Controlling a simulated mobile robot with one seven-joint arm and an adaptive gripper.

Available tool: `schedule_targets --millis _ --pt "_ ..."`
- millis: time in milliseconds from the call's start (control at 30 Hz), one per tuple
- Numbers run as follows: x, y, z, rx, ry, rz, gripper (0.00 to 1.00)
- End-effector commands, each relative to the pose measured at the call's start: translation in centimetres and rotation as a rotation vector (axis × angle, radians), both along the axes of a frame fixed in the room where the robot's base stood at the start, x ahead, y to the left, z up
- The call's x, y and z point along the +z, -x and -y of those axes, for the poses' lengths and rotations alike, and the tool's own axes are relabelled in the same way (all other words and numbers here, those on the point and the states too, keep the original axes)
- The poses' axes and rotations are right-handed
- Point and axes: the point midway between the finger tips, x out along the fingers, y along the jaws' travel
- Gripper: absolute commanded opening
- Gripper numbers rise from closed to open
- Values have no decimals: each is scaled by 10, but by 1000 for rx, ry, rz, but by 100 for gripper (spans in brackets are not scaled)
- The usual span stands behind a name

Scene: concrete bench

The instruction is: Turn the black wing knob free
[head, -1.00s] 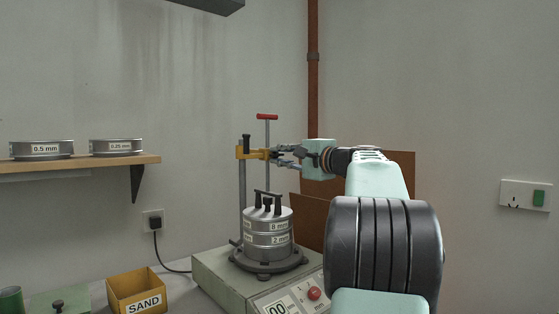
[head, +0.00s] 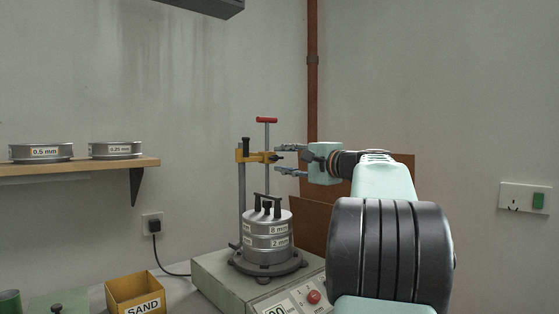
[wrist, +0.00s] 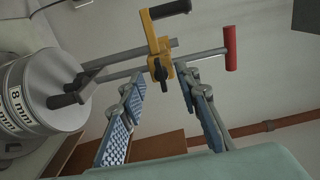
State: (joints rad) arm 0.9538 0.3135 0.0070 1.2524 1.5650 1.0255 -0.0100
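The black wing knob (head: 279,157) sticks out from the right end of the yellow clamp (head: 256,156) on the upright rod. In the wrist view the knob (wrist: 162,72) shows on the clamp, between the fingertips as seen from there. My gripper (head: 279,159) is open and empty, one finger above the knob's level and one below. Its fingertips are close to the knob, with a visible gap on both sides. The wrist view also shows the spread blue-padded fingers (wrist: 158,78). I cannot tell how far the knob is turned.
Stacked sieves (head: 267,235) with black handles on top stand on the shaker base (head: 215,278) below the clamp. A red T-handle (head: 266,120) rises behind it. A yellow SAND box (head: 122,289) and a shelf (head: 85,166) are at left. Brown boards are behind my arm.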

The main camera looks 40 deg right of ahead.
Motion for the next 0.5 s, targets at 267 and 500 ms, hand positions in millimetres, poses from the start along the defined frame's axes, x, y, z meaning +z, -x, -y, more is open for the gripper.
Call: schedule_targets --millis 267,500 --pt "1 61 5 -4 0 1 30" --pt "0 93 7 -1 -1 0 30"
